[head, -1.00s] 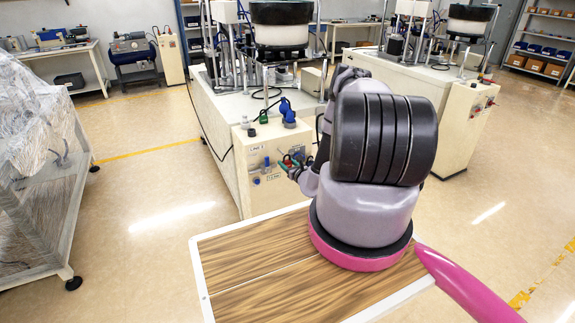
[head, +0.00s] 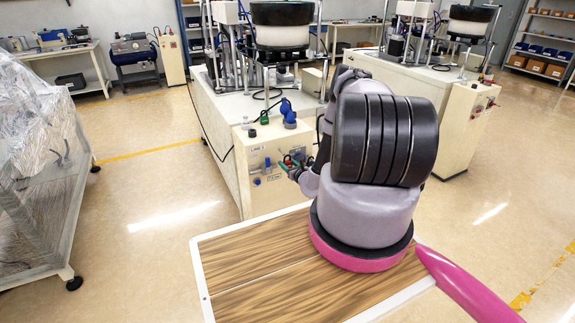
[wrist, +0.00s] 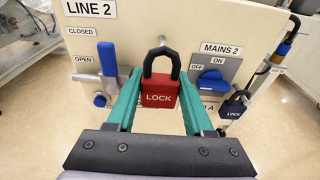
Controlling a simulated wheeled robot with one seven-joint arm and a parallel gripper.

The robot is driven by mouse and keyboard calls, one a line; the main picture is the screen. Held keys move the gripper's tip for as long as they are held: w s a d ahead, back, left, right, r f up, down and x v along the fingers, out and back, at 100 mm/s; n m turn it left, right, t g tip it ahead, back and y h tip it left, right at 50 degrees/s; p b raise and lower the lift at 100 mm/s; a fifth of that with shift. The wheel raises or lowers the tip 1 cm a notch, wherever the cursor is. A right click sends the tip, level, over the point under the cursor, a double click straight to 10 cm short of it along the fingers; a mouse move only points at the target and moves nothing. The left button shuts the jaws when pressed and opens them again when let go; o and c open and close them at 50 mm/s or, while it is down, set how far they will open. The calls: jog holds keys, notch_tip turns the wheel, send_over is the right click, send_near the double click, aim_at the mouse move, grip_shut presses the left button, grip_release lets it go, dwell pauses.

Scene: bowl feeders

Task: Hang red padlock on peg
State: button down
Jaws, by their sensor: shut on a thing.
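The red padlock (wrist: 159,93), marked LOCK and with a black shackle upright on top, is between the green fingers of my gripper (wrist: 160,80) in the wrist view. My gripper is shut on its body. The padlock is in front of the cream panel (wrist: 178,28), below the LINE 2 sign; I cannot tell whether it touches the panel. In the head view, my gripper (head: 291,163) is small beside the panel front (head: 262,160), partly hidden by my arm.
A blue-handled lever (wrist: 106,62) with OPEN and CLOSED labels is left of the padlock. A blue MAINS 2 switch (wrist: 212,80) is to the right. A dark padlock (wrist: 234,105) hangs further right. A wrapped rack (head: 45,170) stands at the left, with open floor between.

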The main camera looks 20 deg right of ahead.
aim_at(279, 156)
jog(key=shift+w+a, duration=0.15)
jog(key=shift+w, duration=2.55)
jog(key=shift+f, duration=0.3)
dwell(0.9)
grip_release()
dwell(0.4)
jog(key=shift+s+r, duration=0.2)
jog(key=shift+s, duration=0.95)
jog(key=shift+s+r, duration=0.15)
jog(key=shift+s, duration=1.05)
jog(key=shift+s+r, duration=0.2)
jog(key=shift+s, duration=0.95)
